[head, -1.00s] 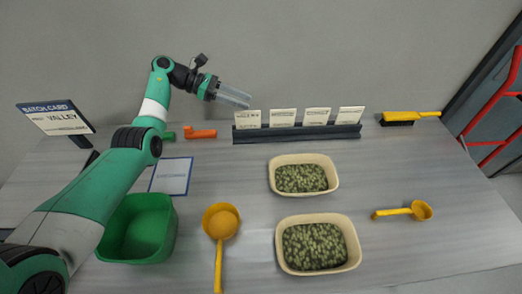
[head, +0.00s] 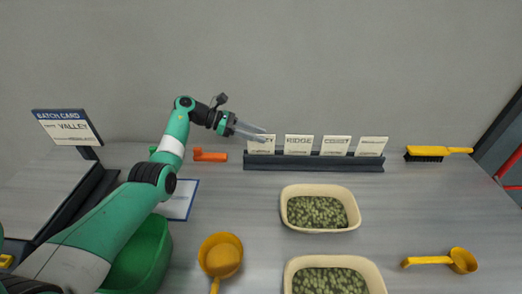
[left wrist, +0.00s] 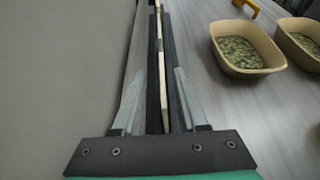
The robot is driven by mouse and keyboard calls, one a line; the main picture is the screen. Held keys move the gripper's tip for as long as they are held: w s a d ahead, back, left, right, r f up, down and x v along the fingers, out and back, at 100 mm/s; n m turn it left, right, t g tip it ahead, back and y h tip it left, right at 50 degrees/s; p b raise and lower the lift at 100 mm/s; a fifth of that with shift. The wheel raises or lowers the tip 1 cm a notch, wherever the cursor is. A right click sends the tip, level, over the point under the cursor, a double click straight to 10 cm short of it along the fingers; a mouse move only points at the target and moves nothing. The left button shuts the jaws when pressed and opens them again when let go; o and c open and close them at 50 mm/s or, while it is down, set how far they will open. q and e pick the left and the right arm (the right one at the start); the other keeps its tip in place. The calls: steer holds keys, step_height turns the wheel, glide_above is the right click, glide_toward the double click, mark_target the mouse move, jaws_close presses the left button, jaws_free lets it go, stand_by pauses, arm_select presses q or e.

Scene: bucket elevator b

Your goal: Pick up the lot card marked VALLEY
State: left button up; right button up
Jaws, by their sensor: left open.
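The VALLEY lot card (head: 265,144) is a cream card standing upright at the left end of a dark rack (head: 315,162). Only the end of its word shows in the head view, because my left gripper (head: 262,134) covers its upper left part. My left gripper is open, with its pale fingers at the top of this card. In the left wrist view, the open fingers (left wrist: 157,75) lie either side of a thin cream card edge (left wrist: 162,90). I cannot tell whether they touch it. My right gripper is not in view.
Other cards, RIDGE (head: 298,144), CREST (head: 335,145) and one more (head: 371,146), stand along the rack. A batch card sign (head: 68,127) reads VALLEY. Two tubs of green pellets (head: 320,190), a yellow scoop (head: 220,256), a brush (head: 438,153) and a green bin (head: 150,262) surround the rack.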

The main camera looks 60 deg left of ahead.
mark_target(270, 141)
arm_select(q)
steer(key=w+d+f+b, duration=0.2)
steer(key=w, duration=0.1)
steer(key=shift+f, duration=0.4)
steer(key=shift+w+d, duration=0.15)
steer(key=shift+w, duration=0.2)
steer(key=shift+r, duration=0.1)
jaws_close()
